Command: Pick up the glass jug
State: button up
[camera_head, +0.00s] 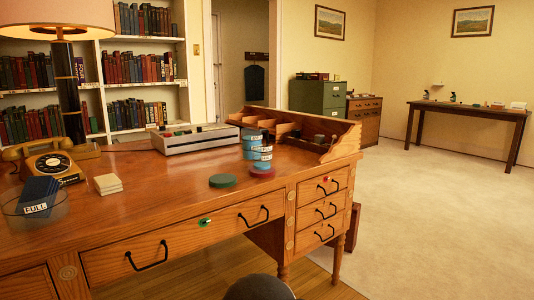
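I cannot make out a clear glass jug with a handle or spout. A low, clear glass vessel (14,209) stands at the left front of the wooden desk (150,215), around or in front of a dark blue block. A white label reading "FULL" shows there. A blue banded stack with white labels (260,153) stands near the desk's right end; I cannot tell whether it is glass. My gripper is not in view. A dark rounded shape at the bottom edge may be part of my own body.
An ochre telephone (55,165), a lamp (68,95), a cream block (107,184), a grey tray (195,139), a green disc (222,181) and a wooden organiser (305,130) are on the desk. A side table (465,109) stands far right. Open carpet (430,210) lies between.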

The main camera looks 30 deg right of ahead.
aim_at(250, 136)
jog(key=u, duration=0.05)
jog(key=k, duration=0.6)
jog(key=z, duration=0.95)
jog(key=i, duration=0.7)
jog(key=z, duration=0.45)
jog(key=i, duration=0.9)
jog(key=u, duration=0.3)
